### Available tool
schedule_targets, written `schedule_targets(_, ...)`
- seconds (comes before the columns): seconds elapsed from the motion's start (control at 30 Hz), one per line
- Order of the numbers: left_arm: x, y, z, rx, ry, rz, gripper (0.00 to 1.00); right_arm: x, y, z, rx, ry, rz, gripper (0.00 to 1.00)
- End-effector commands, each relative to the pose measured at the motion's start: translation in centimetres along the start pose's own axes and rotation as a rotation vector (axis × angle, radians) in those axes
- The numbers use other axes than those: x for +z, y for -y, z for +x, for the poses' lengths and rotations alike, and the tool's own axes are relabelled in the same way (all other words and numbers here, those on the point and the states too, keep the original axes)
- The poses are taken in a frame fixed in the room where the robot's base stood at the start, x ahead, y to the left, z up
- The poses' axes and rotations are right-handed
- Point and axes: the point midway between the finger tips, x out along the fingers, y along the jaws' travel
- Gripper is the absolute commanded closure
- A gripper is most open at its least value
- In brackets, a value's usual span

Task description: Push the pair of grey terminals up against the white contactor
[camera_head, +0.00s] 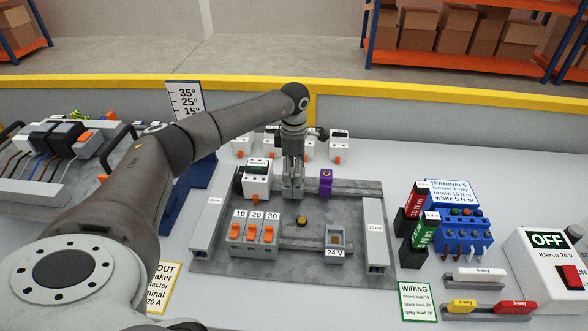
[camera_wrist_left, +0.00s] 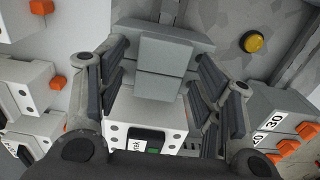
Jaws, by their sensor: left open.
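The white contactor (camera_head: 257,178) sits on the upper rail of the grey panel, left of my left gripper (camera_head: 293,192). In the wrist view the contactor (camera_wrist_left: 146,125) is at the lower middle. The pair of grey terminals (camera_wrist_left: 166,68) lies just above it there, between the fingers of my left gripper (camera_wrist_left: 165,85). Those fingers are open, one on each side, and point down at the rail. The gripper mostly hides the terminals in the head view. I cannot tell whether a gap separates terminals and contactor. My right gripper is not in view.
A purple block (camera_head: 326,183) stands on the rail right of the gripper. Orange-switched breakers (camera_head: 254,232), a yellow button (camera_head: 301,220) and a 24 V block (camera_head: 335,242) are nearer. Light ducts (camera_head: 374,235) flank the panel. White devices (camera_head: 339,147) stand behind.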

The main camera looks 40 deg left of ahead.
Motion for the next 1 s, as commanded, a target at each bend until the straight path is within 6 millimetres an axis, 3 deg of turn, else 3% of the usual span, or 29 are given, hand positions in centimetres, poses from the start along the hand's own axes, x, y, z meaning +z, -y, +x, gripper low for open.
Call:
schedule_targets(0.17, 0.1, -0.1, -1.3, 0.002, 0.002, 0.001, 0.39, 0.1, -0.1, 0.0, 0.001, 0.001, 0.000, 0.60)
schedule_targets(0.63, 0.1, -0.1, -10.3, 0.002, 0.003, 0.000, 0.39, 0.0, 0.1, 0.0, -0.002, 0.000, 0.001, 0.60)
schedule_targets(0.8, 0.0, 0.0, -11.8, 0.001, 0.001, 0.000, 0.39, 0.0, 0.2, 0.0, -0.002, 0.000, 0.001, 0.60)
schedule_targets(1.0, 0.0, 0.0, -12.0, 0.000, 0.000, 0.000, 0.39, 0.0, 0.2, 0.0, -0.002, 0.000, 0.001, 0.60)
